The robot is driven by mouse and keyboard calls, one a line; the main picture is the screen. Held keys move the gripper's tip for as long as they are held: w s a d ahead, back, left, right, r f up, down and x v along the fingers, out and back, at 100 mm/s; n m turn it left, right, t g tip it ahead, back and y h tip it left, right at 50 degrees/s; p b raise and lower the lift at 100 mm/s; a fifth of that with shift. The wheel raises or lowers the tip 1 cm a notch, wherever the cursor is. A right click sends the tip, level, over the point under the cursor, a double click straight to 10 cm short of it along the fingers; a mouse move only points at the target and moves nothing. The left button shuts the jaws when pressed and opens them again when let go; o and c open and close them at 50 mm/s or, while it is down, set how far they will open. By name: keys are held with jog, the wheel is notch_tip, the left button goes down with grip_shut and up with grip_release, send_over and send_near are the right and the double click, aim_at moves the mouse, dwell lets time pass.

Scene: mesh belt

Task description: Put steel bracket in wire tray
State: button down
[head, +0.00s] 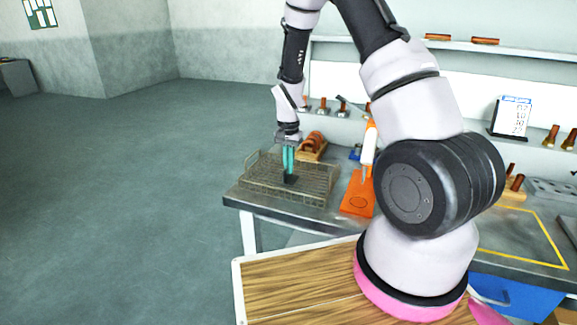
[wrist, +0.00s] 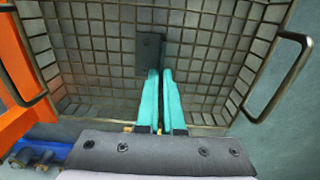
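The steel bracket (wrist: 149,52) is a small dark plate with a hole, and one edge of it lies at my fingertips. In the head view the bracket (head: 291,179) is a dark piece below my fingers, over the tray floor. My gripper (wrist: 160,72) has teal fingers drawn close together, with the bracket's thin edge between the tips. It points down inside the wire tray in the head view (head: 288,172). The wire tray (head: 320,200) is a shallow mesh basket with side handles. I cannot tell whether the bracket touches the mesh.
The tray stands at the left end of the grey bench (head: 285,209). An orange board (head: 357,195) lies to its right, and a wooden holder (head: 312,150) stands behind it. A wire handle (wrist: 290,83) rises at the tray's side. The rest of the tray floor is bare.

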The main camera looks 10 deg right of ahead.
jog(key=c, duration=1.1)
grip_release()
jog(key=shift+o, duration=0.2)
jog(key=s+d+r+n+t+y, duration=0.15)
jog(key=s+r, duration=0.35)
jog(key=r, duration=1)
jog(key=s+d+r+t, duration=0.15)
jog(key=s+r, duration=0.25)
jog(key=r, duration=1.1)
jog(key=s+r+t, duration=0.2)
jog(key=s+r, duration=0.1)
jog(key=s, duration=0.5)
jog(key=s+d+r+n+t, duration=0.1)
jog(key=s+r, duration=0.3)
jog(key=s, duration=0.4)
jog(key=shift+d+r+t, duration=0.2)
jog(key=shift+r+t, duration=0.1)
jog(key=shift+t, duration=0.3)
jog(key=shift+n+y, duration=0.25)
